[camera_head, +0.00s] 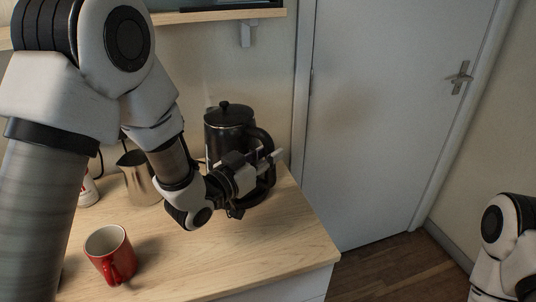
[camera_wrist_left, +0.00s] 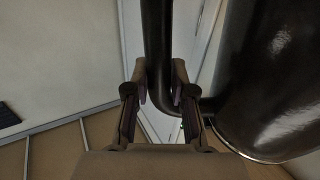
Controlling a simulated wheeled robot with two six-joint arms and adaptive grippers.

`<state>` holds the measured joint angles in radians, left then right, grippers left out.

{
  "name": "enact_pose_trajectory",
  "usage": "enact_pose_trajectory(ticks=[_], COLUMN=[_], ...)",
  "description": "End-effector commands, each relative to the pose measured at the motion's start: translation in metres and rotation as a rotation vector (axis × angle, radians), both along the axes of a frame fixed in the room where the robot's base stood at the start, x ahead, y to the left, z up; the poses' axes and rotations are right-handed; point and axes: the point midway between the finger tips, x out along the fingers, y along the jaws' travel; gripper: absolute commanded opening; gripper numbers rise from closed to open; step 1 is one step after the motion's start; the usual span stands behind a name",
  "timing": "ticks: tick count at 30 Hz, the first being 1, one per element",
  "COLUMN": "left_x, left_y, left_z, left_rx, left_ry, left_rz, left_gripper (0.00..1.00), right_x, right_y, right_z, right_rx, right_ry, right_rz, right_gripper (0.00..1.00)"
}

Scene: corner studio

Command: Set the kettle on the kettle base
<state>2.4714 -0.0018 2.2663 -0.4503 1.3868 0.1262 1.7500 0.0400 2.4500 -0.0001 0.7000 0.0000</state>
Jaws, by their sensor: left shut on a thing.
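The black kettle (camera_head: 229,133) with its knobbed lid stands upright at the back right of the wooden counter. My left gripper (camera_head: 262,162) is at its right front side, by the handle. In the left wrist view the kettle's glossy body (camera_wrist_left: 275,75) fills the right, and the fingers (camera_wrist_left: 160,88) are shut on its dark upright handle (camera_wrist_left: 158,35). A dark rounded edge (camera_head: 262,193) below the gripper looks like the kettle base, mostly hidden by my gripper. I cannot tell whether the kettle touches it. My right gripper is out of view.
A red mug (camera_head: 112,258) stands at the counter's front left. A metal pitcher (camera_head: 138,178) stands behind my left arm. The counter (camera_head: 265,240) is clear at the front right, up to its right edge. A closed door (camera_head: 385,110) is beyond.

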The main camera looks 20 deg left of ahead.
Motion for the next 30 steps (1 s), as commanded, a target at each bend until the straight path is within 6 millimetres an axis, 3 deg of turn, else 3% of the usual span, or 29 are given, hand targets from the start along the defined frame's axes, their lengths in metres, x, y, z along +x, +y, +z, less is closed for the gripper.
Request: enact_pose_trajectory(ticks=[26,27,30], left_x=[0.000,0.000,0.000], left_y=[0.000,0.000,0.000], left_z=[-0.009,-0.009,-0.009], left_rx=[0.000,0.000,0.000], left_ry=[-0.007,-0.007,-0.005], left_rz=[0.000,0.000,0.000], left_gripper=[0.00,0.30,0.33], right_x=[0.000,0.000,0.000], right_y=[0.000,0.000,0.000], right_z=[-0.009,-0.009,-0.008], right_rx=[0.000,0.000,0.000], right_ry=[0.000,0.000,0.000], right_rz=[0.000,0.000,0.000], right_gripper=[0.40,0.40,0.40])
